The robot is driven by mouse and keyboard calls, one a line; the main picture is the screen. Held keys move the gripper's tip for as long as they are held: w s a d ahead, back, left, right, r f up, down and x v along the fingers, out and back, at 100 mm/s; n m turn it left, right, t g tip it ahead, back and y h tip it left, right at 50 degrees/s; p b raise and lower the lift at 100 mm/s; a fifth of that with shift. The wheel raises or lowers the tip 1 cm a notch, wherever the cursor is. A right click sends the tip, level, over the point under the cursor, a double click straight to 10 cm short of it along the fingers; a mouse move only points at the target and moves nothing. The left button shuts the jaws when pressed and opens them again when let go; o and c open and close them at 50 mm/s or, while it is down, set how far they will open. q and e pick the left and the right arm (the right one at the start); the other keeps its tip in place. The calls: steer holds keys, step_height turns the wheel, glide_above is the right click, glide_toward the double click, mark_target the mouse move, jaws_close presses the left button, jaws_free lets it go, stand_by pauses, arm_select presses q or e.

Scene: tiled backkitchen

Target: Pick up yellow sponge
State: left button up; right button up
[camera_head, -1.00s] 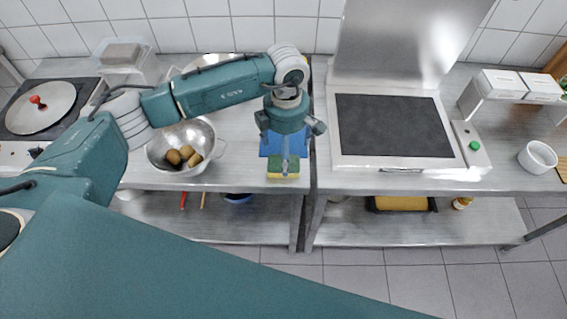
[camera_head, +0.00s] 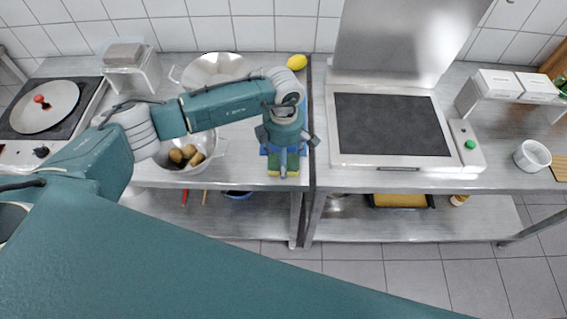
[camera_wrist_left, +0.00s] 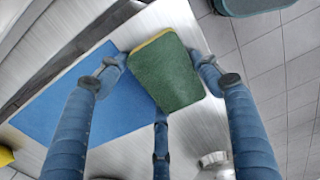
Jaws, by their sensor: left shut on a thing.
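The sponge (camera_wrist_left: 166,74) has a green face and a yellow edge. In the left wrist view it sits between the fingers of my left gripper (camera_wrist_left: 160,82), at the edge of the blue mat. The gripper is shut on it. In the head view my left gripper (camera_head: 284,163) is over the front edge of the left counter, and the sponge (camera_head: 276,168) shows partly behind its fingers. I cannot tell whether the sponge is clear of the counter. My right gripper is not in view.
The blue mat (camera_wrist_left: 75,100) lies under the gripper. A metal bowl (camera_head: 165,158) with brown potatoes stands to the left, a colander (camera_head: 213,66) and a lemon (camera_head: 297,62) behind. A flat grill (camera_head: 390,125) stands on the right counter.

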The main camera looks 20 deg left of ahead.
arm_select(q)
steer(key=shift+r, duration=0.1)
step_height(320, 180, up, 20)
steer(key=b, duration=0.5)
steer(key=shift+o, duration=0.4)
steer(key=c, duration=0.4)
